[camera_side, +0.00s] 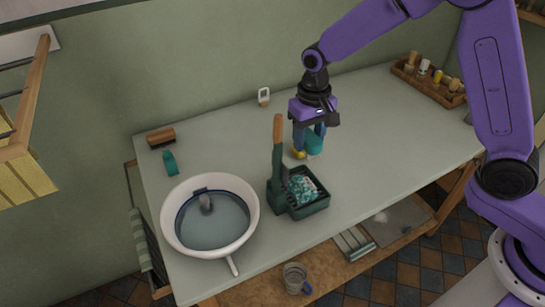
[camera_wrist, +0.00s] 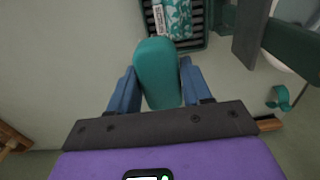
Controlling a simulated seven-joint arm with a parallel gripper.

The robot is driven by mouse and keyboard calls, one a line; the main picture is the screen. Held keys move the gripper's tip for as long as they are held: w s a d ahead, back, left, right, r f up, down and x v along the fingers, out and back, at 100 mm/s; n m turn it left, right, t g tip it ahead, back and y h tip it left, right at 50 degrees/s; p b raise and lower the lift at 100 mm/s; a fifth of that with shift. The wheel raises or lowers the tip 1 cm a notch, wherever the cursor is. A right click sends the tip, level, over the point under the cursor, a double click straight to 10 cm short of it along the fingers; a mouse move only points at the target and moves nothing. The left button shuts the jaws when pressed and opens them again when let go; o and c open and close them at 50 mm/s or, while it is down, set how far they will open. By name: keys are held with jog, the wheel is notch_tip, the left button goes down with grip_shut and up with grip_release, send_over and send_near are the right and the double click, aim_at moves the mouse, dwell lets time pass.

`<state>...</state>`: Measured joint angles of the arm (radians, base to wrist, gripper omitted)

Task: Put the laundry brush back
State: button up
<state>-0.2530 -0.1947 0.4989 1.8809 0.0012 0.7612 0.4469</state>
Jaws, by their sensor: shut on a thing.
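My gripper (camera_side: 309,137) is shut on a teal, oblong, round-ended piece (camera_side: 315,143), which I take for the laundry brush. In the wrist view the teal piece (camera_wrist: 158,72) fills the space between the blue fingers (camera_wrist: 155,92); its bristles are not seen. A small yellow patch shows by the fingertips in the side view; I cannot tell what it is. The gripper is over the table, behind and right of a dark green tray (camera_side: 312,208). The slatted tray (camera_wrist: 194,43) is just beyond the brush in the wrist view and holds a teal-and-white patterned pack (camera_wrist: 178,18).
A tall green piece with a wooden top (camera_side: 278,150) stands at the tray's left. A white basin (camera_side: 168,220) with liquid is left of it. A brown block (camera_side: 160,137), a teal piece (camera_side: 170,162) and a wooden rack (camera_side: 425,86) stand around.

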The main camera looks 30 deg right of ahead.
jog(key=w+a+f, duration=0.1)
jog(key=w+f, duration=0.1)
jog(key=w, duration=0.1)
jog(key=w+a+f, duration=0.1)
jog(key=w+f, duration=0.2)
jog(key=w+a+f, duration=0.2)
jog(key=w, duration=0.2)
jog(key=shift+a+f, duration=0.1)
jog(key=shift+f, duration=0.3)
jog(key=shift+w+a+f, duration=0.15)
jog(key=shift+w+f, duration=0.2)
jog(key=shift+f, duration=0.25)
jog(key=shift+w+f, duration=0.1)
jog(key=shift+f, duration=1.45)
jog(key=shift+f, duration=0.1)
jog(key=o, duration=1.1)
